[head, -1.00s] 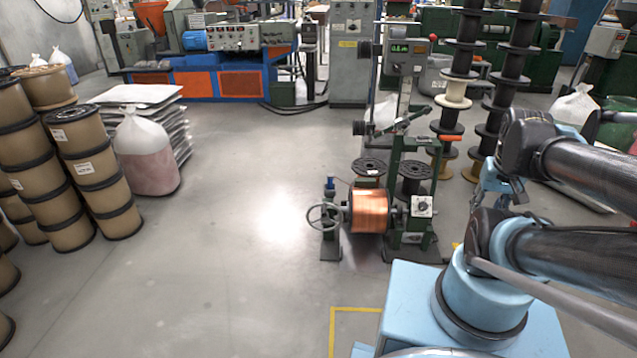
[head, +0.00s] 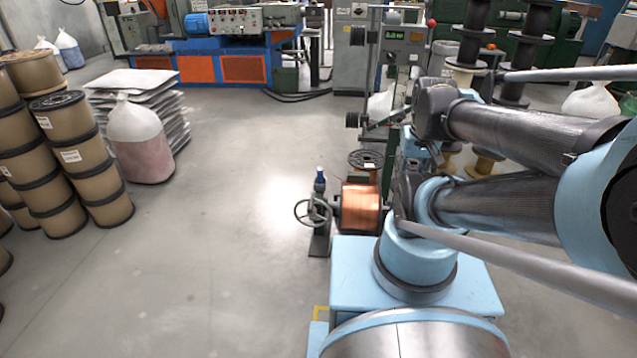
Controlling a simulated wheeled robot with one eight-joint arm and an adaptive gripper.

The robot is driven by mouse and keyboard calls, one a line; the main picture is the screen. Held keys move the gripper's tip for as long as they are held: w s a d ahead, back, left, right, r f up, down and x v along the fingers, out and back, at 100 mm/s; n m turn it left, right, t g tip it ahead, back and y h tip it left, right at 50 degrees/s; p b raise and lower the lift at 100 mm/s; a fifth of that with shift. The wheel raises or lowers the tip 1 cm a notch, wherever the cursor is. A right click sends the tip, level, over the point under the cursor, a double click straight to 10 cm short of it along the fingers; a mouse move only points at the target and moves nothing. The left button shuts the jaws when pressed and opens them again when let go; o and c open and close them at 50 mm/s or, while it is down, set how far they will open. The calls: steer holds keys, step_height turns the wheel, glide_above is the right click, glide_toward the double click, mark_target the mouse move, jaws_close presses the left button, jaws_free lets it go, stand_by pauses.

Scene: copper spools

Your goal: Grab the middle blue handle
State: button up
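A small blue handle (head: 320,174) stands upright on top of a green stand with a handwheel (head: 313,212). It is the only small blue handle I can make out, so I cannot tell what it is the middle one of. A copper spool (head: 359,208) is mounted just right of the stand. My gripper (head: 416,152) is to the right of the blue handle in the picture, apart from it. My own arm links largely hide the gripper, and its fingers are too small and covered to read.
The winding machine's panel (head: 403,45) rises behind my arm, and the arm covers part of the machine. Stacked brown spools (head: 85,160) and a clear bag (head: 140,140) stand at left. The floor (head: 220,200) between them and the handwheel is clear.

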steer(key=shift+o, duration=0.9)
steer(key=shift+s+r, duration=0.25)
steer(key=shift+s, duration=0.05)
steer(key=w+a+r+n+y, duration=0.1)
steer(key=w+a+r+n, duration=0.2)
steer(key=w, duration=0.5)
steer(key=w+a+r+n, duration=0.2)
steer(key=w+r, duration=0.2)
steer(key=w, duration=0.3)
steer(key=n+g+y, duration=0.3)
steer(key=n+y, duration=0.1)
steer(key=n, duration=1)
glide_above(321, 172)
steer(key=d, duration=0.5)
step_height(321, 172, down, 29)
steer(key=shift+h, duration=0.3)
steer(key=x, duration=0.7)
steer(key=w+x, duration=0.1)
steer(key=x, duration=0.3)
steer(key=shift+f, duration=0.35)
steer(key=shift+d+x, duration=0.15)
steer(key=shift+x, duration=1.25)
steer(key=shift+d+x, duration=0.15)
steer(key=shift+x, duration=1.25)
steer(key=shift+w, duration=0.2)
